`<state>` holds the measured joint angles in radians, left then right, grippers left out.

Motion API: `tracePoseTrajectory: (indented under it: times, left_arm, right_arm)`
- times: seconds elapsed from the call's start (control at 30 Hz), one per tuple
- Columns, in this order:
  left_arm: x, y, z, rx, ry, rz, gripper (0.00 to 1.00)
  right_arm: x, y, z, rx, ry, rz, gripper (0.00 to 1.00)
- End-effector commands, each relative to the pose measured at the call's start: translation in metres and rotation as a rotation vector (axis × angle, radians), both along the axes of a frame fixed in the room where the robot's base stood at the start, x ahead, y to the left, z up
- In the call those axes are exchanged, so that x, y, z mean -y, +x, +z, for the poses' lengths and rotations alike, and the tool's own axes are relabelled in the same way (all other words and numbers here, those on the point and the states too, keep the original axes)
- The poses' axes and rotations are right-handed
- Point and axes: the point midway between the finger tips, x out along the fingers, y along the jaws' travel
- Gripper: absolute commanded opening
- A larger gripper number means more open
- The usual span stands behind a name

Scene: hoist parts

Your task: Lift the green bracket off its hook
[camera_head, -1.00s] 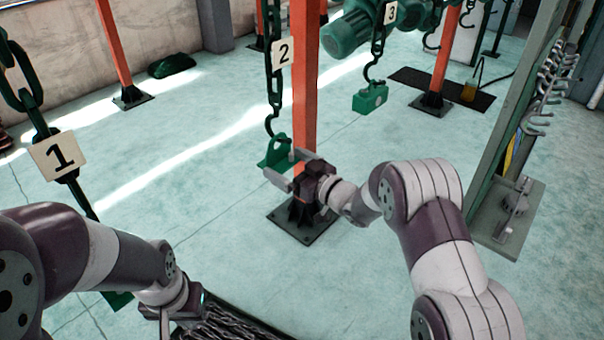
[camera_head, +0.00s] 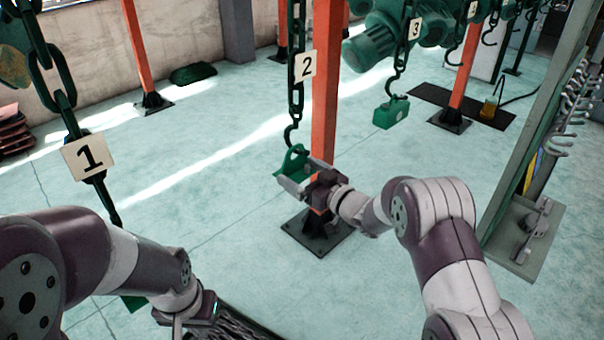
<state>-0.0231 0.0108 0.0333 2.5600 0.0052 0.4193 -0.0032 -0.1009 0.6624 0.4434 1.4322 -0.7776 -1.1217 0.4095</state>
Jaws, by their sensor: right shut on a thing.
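The green bracket (camera_head: 291,163) is at the hook (camera_head: 291,137) under the chain with the "2" tag (camera_head: 307,66). Its upright plate with an eye is by the hook's lower curve; I cannot tell whether the hook still passes through it. My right gripper (camera_head: 296,174) is shut on the bracket from the right, and its fingers hide part of it. My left gripper (camera_head: 180,322) is low at the left, far from the bracket and partly cut off by the bottom edge; its jaw opening is not clear.
An orange post (camera_head: 325,95) on a black foot stands right behind the bracket. Chain "1" (camera_head: 90,157) hangs near my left arm. A green block (camera_head: 391,112) hangs from hook "3". A green frame with several hooks (camera_head: 560,140) stands at the right. Dark chain lies at the bottom.

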Motion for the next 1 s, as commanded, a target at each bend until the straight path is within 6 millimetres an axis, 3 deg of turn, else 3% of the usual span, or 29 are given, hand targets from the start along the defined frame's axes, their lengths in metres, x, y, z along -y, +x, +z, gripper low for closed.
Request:
tracePoseTrajectory:
  times: [1.0]
  left_arm:
    - [0.000,0.000,0.041,0.000,0.000,0.000,0.00]
  right_arm:
    - [0.007,-0.007,0.017,-0.086,-0.088,0.001,0.37]
